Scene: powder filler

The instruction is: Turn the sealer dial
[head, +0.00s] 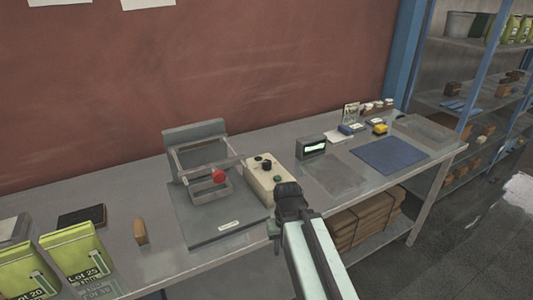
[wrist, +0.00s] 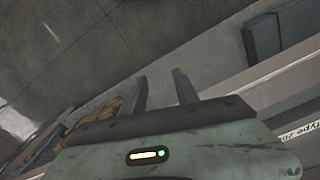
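The sealer (head: 228,218) is a grey machine with a frame and a red knob (head: 219,176), standing on the bench in the head view. Beside it is a cream control box (head: 262,186) with a small black dial (head: 267,165) and a green button (head: 277,180) on top. My gripper (head: 288,188) is at the right front corner of this box, apart from the dial in the picture. In the wrist view my gripper (wrist: 160,84) has its two fingers apart with nothing between them. The dial does not show in the wrist view.
A small display unit (head: 311,147) stands right of the box, and a blue mat (head: 390,154) lies farther right. Green pouches (head: 74,250) and a wooden block (head: 140,231) stand at left. Flat brown cardboard (head: 362,219) lies on the shelf below.

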